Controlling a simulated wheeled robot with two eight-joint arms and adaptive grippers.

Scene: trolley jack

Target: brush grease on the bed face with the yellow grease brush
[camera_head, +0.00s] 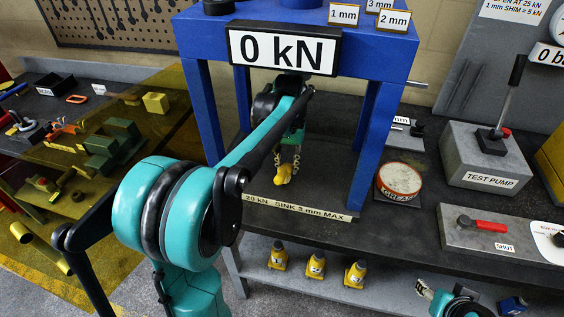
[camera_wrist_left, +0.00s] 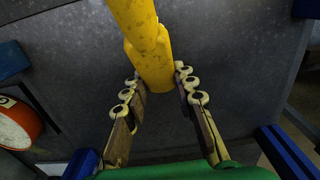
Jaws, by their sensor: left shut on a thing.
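The yellow grease brush (camera_head: 283,174) is between the fingers of my left gripper (camera_head: 286,158), inside the blue press frame and over the bed. In the left wrist view the yellow brush (camera_wrist_left: 152,55) runs up out of the frame from between the fingers (camera_wrist_left: 158,88), which are shut on it. Its bristles cannot be made out. The dark bed face (camera_head: 325,182) lies under the brush; contact cannot be judged. The grease tin (camera_head: 398,182) stands right of the press. My right gripper (camera_head: 425,290) shows only partly at the lower right, its opening unclear.
The blue press frame (camera_head: 370,150) has posts on both sides of my left arm. A test pump (camera_head: 487,168) and a red-handled valve block (camera_head: 485,226) stand at right. Several yellow bottle-like jacks (camera_head: 316,266) stand on the lower shelf.

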